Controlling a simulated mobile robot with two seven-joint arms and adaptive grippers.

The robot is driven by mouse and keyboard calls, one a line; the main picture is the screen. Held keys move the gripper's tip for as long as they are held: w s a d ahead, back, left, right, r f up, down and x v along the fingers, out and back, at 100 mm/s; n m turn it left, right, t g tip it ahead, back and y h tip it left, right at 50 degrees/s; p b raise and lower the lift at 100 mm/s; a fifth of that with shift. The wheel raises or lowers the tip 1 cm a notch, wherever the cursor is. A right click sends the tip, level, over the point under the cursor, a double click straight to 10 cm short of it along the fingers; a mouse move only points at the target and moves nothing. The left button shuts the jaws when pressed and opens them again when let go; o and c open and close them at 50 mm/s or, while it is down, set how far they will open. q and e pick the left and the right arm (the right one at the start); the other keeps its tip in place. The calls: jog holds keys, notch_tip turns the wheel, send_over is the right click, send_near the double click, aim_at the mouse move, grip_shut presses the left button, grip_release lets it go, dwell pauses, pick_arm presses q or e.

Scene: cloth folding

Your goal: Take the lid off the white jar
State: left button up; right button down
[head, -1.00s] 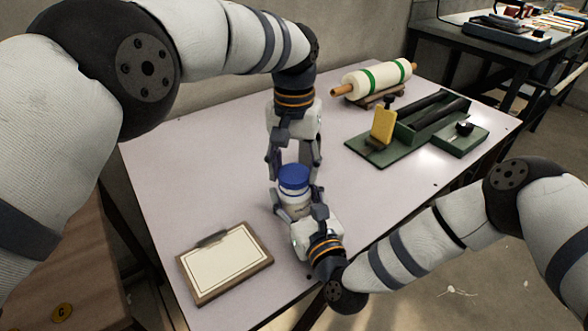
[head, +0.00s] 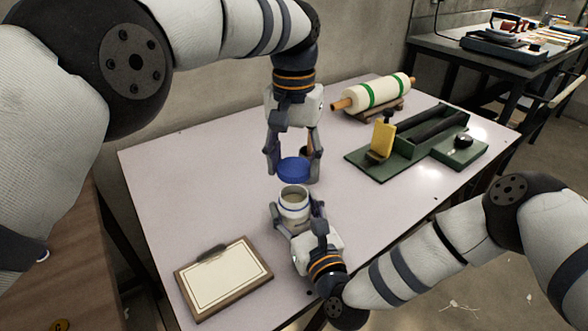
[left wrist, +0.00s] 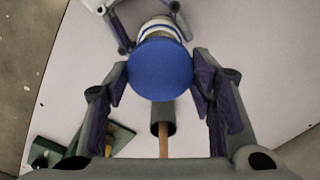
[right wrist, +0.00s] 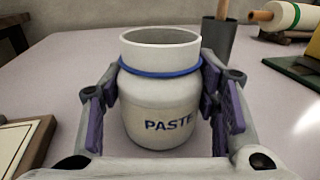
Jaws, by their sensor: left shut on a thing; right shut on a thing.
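The white jar (head: 293,207) stands open on the table, its mouth uncovered and a blue ring below its neck. In the right wrist view the jar (right wrist: 160,100) is upright and marked "PASTE". My right gripper (head: 296,218) is shut on the jar's body, one finger on each side. The blue lid (head: 293,169) is off the jar, held above and slightly behind it. My left gripper (head: 293,160) points down and is shut on the lid. In the left wrist view the lid (left wrist: 160,69) sits between the finger pads and partly hides the jar.
A dark cup with a wooden handle in it (right wrist: 218,38) stands behind the jar. A clipboard (head: 224,278) lies at front left. A roller on a stand (head: 373,94) and a green tool base (head: 372,165) are at right.

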jog(key=c, duration=0.5)
grip_release()
